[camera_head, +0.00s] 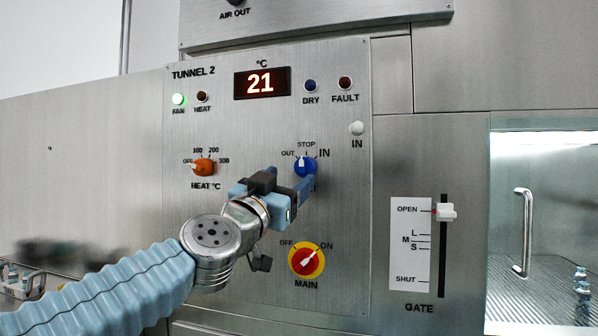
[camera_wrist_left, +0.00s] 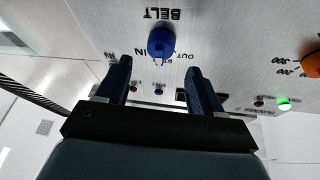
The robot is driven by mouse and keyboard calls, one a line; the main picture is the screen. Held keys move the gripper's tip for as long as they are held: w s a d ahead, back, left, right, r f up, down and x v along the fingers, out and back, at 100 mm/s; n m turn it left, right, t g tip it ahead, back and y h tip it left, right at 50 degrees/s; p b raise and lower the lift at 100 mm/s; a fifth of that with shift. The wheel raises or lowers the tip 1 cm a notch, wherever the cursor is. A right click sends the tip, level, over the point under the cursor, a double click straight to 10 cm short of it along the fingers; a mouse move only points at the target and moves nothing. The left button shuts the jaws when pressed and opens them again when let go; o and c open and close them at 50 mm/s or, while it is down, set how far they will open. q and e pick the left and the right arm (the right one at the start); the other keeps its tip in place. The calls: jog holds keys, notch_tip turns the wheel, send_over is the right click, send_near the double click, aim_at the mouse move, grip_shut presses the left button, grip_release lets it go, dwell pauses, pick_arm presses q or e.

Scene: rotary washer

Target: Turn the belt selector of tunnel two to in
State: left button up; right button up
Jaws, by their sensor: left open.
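The belt selector is a blue round knob (camera_head: 305,166) on the Tunnel 2 panel, with OUT at its left, STOP above and IN at its right. Its white pointer mark points up, roughly at STOP. The BELT label below it is mostly hidden by my gripper. My left gripper (camera_head: 289,182) is open and empty, just in front of and below the knob. In the left wrist view the blue knob (camera_wrist_left: 161,43) appears upside down, beyond and between the two open fingertips (camera_wrist_left: 160,66). I see no contact. My right gripper is not in view.
The orange heat knob (camera_head: 203,167) is left of the belt selector. The red and yellow main switch (camera_head: 306,258) is below my gripper. The white gate slider (camera_head: 445,212) is at right, at OPEN. The FAN lamp (camera_head: 178,99) is lit green; the white IN lamp (camera_head: 356,128) looks unlit.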

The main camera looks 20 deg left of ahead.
aim_at(300, 169)
pick_arm(q)
jog(key=x, duration=0.5)
jog(key=shift+w, duration=0.15)
